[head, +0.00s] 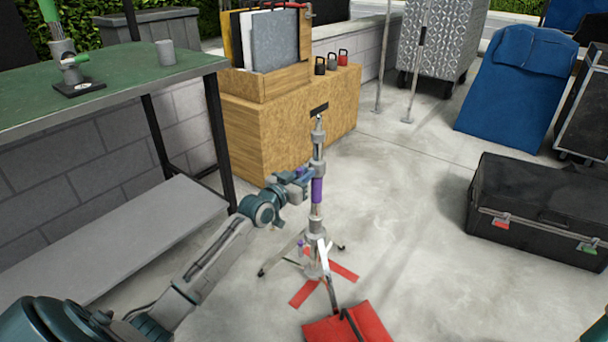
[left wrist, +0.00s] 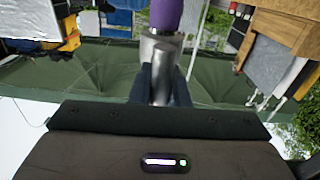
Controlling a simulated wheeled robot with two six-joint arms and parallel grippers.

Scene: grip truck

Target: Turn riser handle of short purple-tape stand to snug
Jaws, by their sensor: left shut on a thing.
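The short stand with purple tape (head: 317,190) stands upright on the concrete floor, its tripod legs spread over red floor tape. A grey collar sits just above the tape. My left gripper (head: 303,178) reaches in from the left at collar height and is shut on the riser handle there; its fingers mostly hide the handle. In the left wrist view, which is upside down, the fingers (left wrist: 160,88) close around a silver metal part beside the purple tape (left wrist: 166,14). How tight the handle is cannot be seen. My right gripper is out of view.
A red sandbag (head: 350,326) lies at the stand's foot. A wooden cart (head: 270,125) stands behind it, a green-topped table (head: 110,85) at the left, a black case (head: 535,210) at the right. Floor between stand and case is clear.

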